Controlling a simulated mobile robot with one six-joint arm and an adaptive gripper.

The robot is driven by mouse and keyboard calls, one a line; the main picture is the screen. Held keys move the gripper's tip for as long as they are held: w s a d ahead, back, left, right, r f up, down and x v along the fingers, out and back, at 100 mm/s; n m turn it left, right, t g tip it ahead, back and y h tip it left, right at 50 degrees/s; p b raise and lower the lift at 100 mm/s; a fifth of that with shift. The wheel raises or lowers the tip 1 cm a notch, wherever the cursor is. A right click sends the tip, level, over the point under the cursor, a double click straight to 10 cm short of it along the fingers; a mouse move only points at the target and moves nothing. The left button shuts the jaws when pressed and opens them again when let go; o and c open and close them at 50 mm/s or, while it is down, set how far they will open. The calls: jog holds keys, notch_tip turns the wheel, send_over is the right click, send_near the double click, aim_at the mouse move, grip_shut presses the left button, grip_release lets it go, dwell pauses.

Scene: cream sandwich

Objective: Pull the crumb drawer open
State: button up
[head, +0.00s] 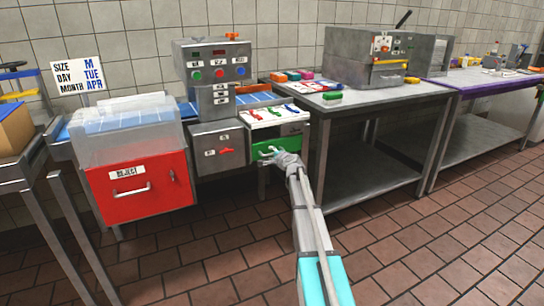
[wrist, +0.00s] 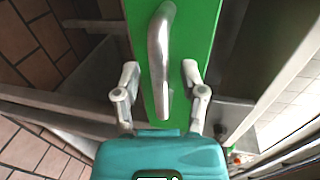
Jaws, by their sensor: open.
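The crumb drawer has a green front (head: 262,148) under the white tray of coloured pieces, and it looks shut in the head view. In the wrist view the green front (wrist: 204,20) fills the upper middle. Its curved metal handle (wrist: 159,40) runs down the front, its near end between my fingers. My gripper (head: 282,157) is at the drawer front, and it also shows in the wrist view (wrist: 160,72). Its two fingers are open, one on each side of the handle, with gaps on both sides. In the head view my gripper hides part of the drawer front.
A red reject bin (head: 140,188) with its own handle stands to the left. A grey machine with buttons (head: 212,75) rises behind. A steel table (head: 355,98) with an oven-like machine (head: 375,60) stands to the right. The tiled floor (head: 420,240) in front is clear.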

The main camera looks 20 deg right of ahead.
grip_shut()
jog(key=shift+a, duration=0.15)
jog(key=f+v, duration=0.2)
jog(key=v, duration=1)
jog(key=s+f+v, duration=0.1)
jog(key=f+v, duration=0.2)
jog(key=v, duration=0.9)
jog(key=shift+s, duration=0.4)
grip_release()
jog(key=shift+s, duration=0.15)
